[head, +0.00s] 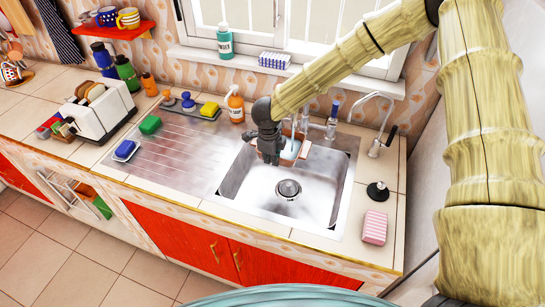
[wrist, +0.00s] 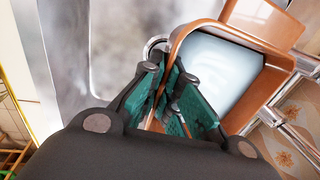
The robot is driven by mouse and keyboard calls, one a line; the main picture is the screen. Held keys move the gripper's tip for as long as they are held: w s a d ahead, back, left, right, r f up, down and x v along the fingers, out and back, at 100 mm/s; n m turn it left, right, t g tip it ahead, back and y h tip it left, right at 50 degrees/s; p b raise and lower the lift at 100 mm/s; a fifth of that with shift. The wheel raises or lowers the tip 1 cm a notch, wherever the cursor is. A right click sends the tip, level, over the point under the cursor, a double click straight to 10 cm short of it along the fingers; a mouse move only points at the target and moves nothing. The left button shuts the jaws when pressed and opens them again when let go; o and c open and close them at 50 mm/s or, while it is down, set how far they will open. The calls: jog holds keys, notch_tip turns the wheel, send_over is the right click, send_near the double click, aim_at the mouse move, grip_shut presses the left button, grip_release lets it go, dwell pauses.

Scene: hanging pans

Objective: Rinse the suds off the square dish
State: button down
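The square dish (head: 293,148) is orange-brown, with a pale bluish-white layer covering its inside. I cannot tell whether that layer is suds or water. In the head view it is above the back of the steel sink (head: 250,180), close to the tap (head: 331,128). In the wrist view, the dish (wrist: 222,62) fills the upper right, and chrome tap parts (wrist: 282,100) lie along its right side. My gripper (head: 268,152) is at the dish's left side. In the wrist view its teal-padded fingers (wrist: 172,98) are closed around the brown rim. The gripped part is mostly hidden.
The drain (head: 288,188) is clear below. A thin curved spout (head: 377,122), a black stopper (head: 377,191) and a pink striped sponge (head: 374,227) are right of the sink. An orange spray bottle (head: 235,104) stands behind it. The drainboard (head: 185,148) is mostly free.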

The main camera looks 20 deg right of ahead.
jog(key=shift+s+d+r, duration=0.1)
jog(key=shift+s+d, duration=0.05)
jog(key=shift+s+d+p, duration=0.2)
jog(key=shift+d+p, duration=0.05)
jog(key=shift+p, duration=0.05)
dwell(0.3)
jog(key=shift+w+a, duration=0.15)
jog(key=shift+w+a, duration=0.2)
jog(key=shift+a, duration=0.05)
jog(key=shift+p, duration=0.3)
jog(key=shift+a, duration=0.1)
jog(key=s+a, duration=0.5)
jog(key=s, duration=0.1)
jog(key=shift+b, duration=0.4)
dwell(0.8)
dwell(1.1)
